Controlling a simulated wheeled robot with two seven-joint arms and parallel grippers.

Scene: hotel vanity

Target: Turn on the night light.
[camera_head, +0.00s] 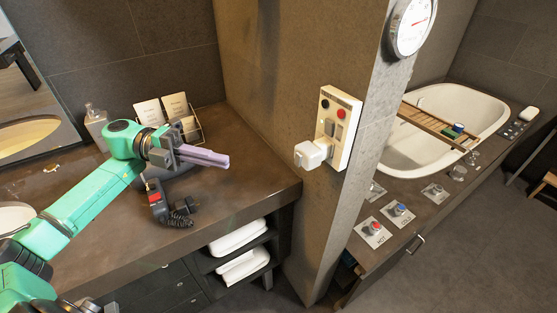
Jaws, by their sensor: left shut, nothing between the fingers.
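A small white block-shaped light (310,154), which looks like the night light, sticks out from the lower left of a cream wall panel (345,150) on the end of the partition wall. The panel carries a black button, a red button (341,114) and small switches below them. I cannot tell whether the light is lit. My left gripper (226,160) is shut and empty, its purple fingers pointing right above the vanity counter, to the left of the white light and apart from it. My right gripper is not in view.
A black corded device (159,202) lies on the counter (235,205) below my gripper. A card stand (186,130) and a soap bottle (96,122) stand behind my arm. A round gauge (410,26) hangs above the panel. A bathtub (437,118) lies beyond the partition.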

